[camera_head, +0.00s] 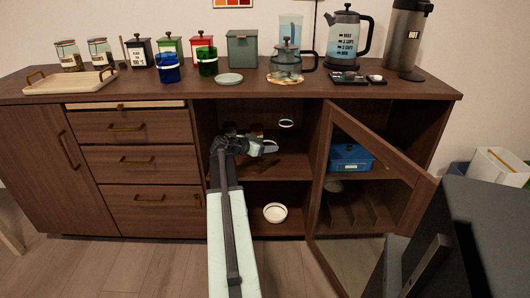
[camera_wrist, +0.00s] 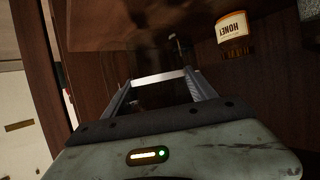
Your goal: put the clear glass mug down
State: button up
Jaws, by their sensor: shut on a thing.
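My gripper (camera_head: 268,147) reaches into the open middle bay of the dark wooden cabinet, above its inner shelf. The clear glass mug (camera_head: 286,124) shows mainly as a pale ring-shaped rim just above and right of the fingertips; its see-through body is hard to make out. In the wrist view my gripper (camera_wrist: 160,80) has its fingers apart, with a pale bar across between the tips. The jaws are shut on the mug. Whether its base touches the shelf cannot be told.
A honey jar (camera_wrist: 234,30) stands in the bay. A glazed door (camera_head: 375,165) hangs open on the right. A blue box (camera_head: 350,158) sits behind it. A white bowl (camera_head: 275,212) is on the lower level. The cabinet top (camera_head: 215,91) holds canisters, cups and a kettle (camera_head: 348,38).

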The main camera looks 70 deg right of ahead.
aim_at(268, 141)
jog(key=d, duration=0.1)
jog(key=w+d, duration=0.1)
jog(key=d, duration=0.1)
jog(key=shift+d+f, duration=0.15)
jog(key=shift+d, duration=0.05)
notch_tip(268, 141, down, 4)
jog(key=b, duration=0.4)
jog(key=shift+s, duration=0.15)
jog(key=shift+a+r, duration=0.1)
jog(key=shift+r, duration=0.15)
jog(key=shift+f, duration=0.15)
jog(key=o, duration=1.7)
jog(key=shift+c, duration=0.2)
